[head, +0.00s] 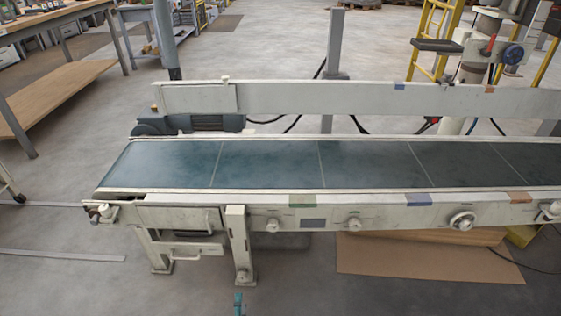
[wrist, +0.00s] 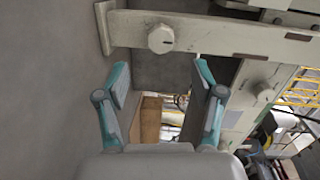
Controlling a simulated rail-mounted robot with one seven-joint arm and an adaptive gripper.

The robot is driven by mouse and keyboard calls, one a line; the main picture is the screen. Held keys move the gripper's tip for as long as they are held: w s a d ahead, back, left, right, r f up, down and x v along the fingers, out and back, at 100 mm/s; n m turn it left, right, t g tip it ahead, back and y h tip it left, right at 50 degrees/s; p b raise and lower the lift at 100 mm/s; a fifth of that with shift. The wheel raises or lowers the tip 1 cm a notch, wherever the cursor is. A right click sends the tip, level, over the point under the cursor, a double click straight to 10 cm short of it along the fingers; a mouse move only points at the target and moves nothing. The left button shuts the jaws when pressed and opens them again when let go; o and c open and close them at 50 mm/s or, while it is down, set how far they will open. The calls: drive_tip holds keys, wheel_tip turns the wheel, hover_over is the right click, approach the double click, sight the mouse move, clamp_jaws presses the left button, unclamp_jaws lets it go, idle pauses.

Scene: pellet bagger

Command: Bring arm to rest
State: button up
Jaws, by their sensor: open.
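My gripper (wrist: 161,72) shows in the wrist view with its two teal-padded fingers spread apart and nothing between them. It faces the side of the conveyor frame (wrist: 205,33), with a round knob (wrist: 160,39) beyond the fingertips. In the head view only a small teal tip of my gripper (head: 239,303) shows at the bottom edge, in front of the conveyor leg (head: 239,245). The rest of my arm is out of that view.
The conveyor's green belt (head: 270,163) is empty and runs across the head view. A rear guard rail (head: 310,98) stands behind it. A brown cardboard sheet (head: 420,257) lies on the floor at right. A wooden-shelved bench (head: 60,95) stands at far left. Floor at front left is mostly clear.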

drive_tip(key=s+d+r+n+g+y+p, duration=0.25)
drive_tip(key=d+r+n+g+p, duration=0.95)
drive_tip(key=p, duration=0.8)
drive_tip(key=s+d+r+n+g+h+p, duration=0.3)
drive_tip(key=s+d+r+g+p, duration=0.8)
drive_tip(key=s+d+r+p, duration=0.5)
drive_tip(key=s+d+r+h, duration=0.1)
drive_tip(key=s+d+r, duration=0.2)
drive_tip(key=s+d, duration=0.3)
drive_tip(key=shift+s+d+n+g, duration=0.3)
drive_tip(key=shift+s+d, duration=0.05)
drive_tip(key=shift+s, duration=0.15)
drive_tip(key=shift+r+h, duration=0.1)
drive_tip(key=shift+h, duration=0.15)
drive_tip(key=shift+c, duration=0.4)
